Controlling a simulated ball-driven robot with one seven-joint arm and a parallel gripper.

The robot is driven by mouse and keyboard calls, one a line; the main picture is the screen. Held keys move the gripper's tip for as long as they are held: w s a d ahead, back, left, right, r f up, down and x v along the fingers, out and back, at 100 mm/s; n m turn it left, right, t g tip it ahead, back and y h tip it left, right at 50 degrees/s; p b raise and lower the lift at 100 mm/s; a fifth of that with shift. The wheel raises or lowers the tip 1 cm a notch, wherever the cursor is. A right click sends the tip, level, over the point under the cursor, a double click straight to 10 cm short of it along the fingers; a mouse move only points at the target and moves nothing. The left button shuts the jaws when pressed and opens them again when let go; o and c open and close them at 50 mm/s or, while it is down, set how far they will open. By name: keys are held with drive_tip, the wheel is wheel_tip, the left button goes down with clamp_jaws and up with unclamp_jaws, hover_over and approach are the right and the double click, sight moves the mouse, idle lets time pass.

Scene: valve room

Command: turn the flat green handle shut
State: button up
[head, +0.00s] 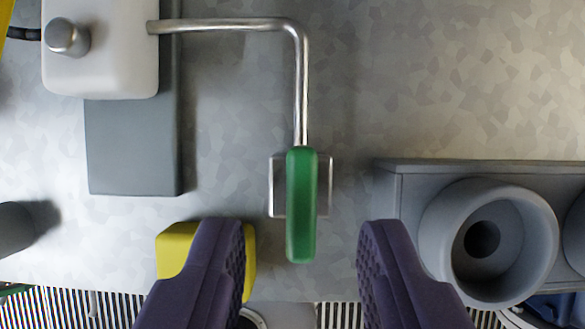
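The flat green handle (301,205) is a green grip on the end of a bent metal rod (300,75). The rod runs right from a white valve body (100,50) at the top left, then bends toward the bottom of the picture. My gripper (305,235) is open, with purple ridged fingers to the left and right of the green grip's lower end. Both fingers are apart from the grip, with a gap on each side. A small metal bracket (275,187) shows behind the grip.
A grey block with round cups (490,240) stands close to the right finger. A yellow block (175,248) is partly hidden behind the left finger. A grey plate (130,150) lies below the valve body. The mottled metal surface (440,80) at the upper right is clear.

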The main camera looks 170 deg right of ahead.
sight(301, 211)
drive_tip(key=shift+b+x, duration=0.3)
drive_tip(key=shift+x, duration=1.25)
drive_tip(key=shift+r, duration=0.1)
clamp_jaws()
